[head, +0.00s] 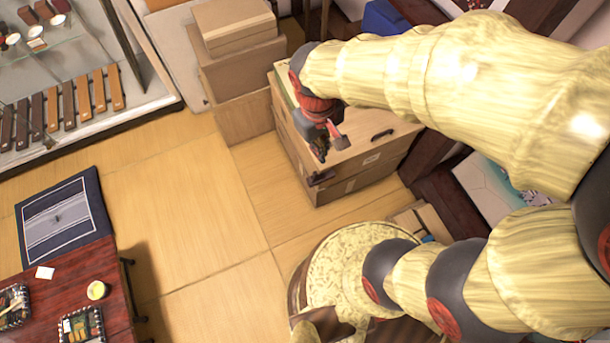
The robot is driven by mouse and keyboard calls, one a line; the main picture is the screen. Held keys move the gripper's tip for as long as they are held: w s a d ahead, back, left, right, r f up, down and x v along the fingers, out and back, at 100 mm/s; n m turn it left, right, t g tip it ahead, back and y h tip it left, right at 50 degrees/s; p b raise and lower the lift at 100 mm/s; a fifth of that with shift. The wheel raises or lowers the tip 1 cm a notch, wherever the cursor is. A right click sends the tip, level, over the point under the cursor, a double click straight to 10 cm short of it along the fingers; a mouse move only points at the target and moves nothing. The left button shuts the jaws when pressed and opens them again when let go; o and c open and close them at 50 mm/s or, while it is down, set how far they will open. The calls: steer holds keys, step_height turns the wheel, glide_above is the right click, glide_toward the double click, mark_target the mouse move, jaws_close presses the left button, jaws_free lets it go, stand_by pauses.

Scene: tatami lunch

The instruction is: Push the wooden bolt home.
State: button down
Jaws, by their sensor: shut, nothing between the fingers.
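My gripper (320,156) is shut and empty. It points down over the light wooden top of a chest-like box (360,157), near its left front edge. A small dark bar (321,178) sits at that front edge, just below the gripper in the picture. It may be the wooden bolt, but it is too small to tell. I cannot tell whether the gripper touches it. A second dark piece (382,135) lies on the top further right. My arm hides the back of the top.
Cardboard boxes (235,75) are stacked behind and left of the chest. A glass display case (75,70) stands at the upper left. A red-brown low table (75,284) with food is at the lower left.

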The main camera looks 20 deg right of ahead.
mark_target(315, 177)
steer(key=w+a+f+n+h, duration=0.1)
steer(key=w+f+n, duration=0.25)
steer(key=f, duration=0.85)
steer(key=w+a+f+n+g+h, duration=0.15)
steer(key=f+n, duration=0.35)
steer(key=f, duration=0.6)
steer(key=w+a+f+n+h, duration=0.1)
steer(key=w+f+n+h, duration=0.2)
steer(key=f, duration=0.9)
steer(key=w+a+f+n+t+y, duration=0.2)
steer(key=w+a+n, duration=0.2)
steer(key=w+n, duration=0.1)
steer(key=shift+w+f, duration=0.35)
steer(key=shift+w, duration=0.1)
steer(key=w+d+f+b, duration=0.1)
steer(key=d+f+b, duration=0.3)
steer(key=d+f, duration=0.3)
steer(key=shift+x, duration=1.15)
